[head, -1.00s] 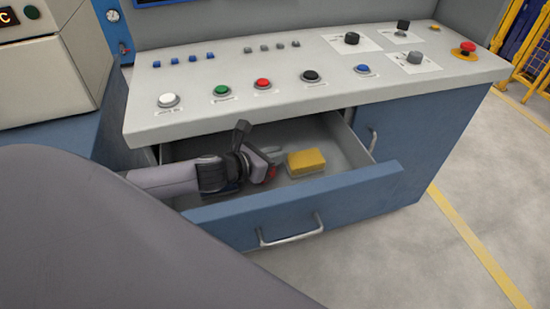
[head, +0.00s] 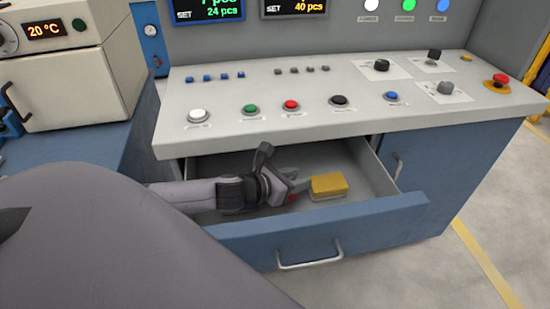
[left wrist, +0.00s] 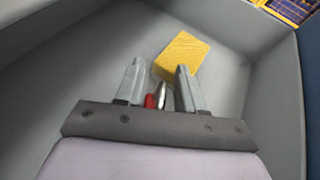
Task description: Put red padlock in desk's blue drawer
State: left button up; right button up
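The desk's blue drawer (head: 375,216) is pulled open, with its grey inside showing. My left gripper (head: 298,180) is inside the drawer, pointing right. In the left wrist view its fingers (left wrist: 160,78) are apart, with small gaps beside the red padlock (left wrist: 150,101) between them. The padlock's silver metal part points away from my wrist. In the head view only a small red patch of the padlock (head: 292,197) shows beside the gripper. I cannot tell whether it rests fully on the drawer floor. My right gripper is not in view.
A yellow block (head: 328,186) lies in the drawer just beyond my left fingertips; it also shows in the left wrist view (left wrist: 182,56). The control desk top (head: 235,134) with buttons and knobs overhangs the drawer. The drawer's right part is clear.

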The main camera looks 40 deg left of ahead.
pick_arm(q)
jog(key=v, duration=1.1)
dwell(0.5)
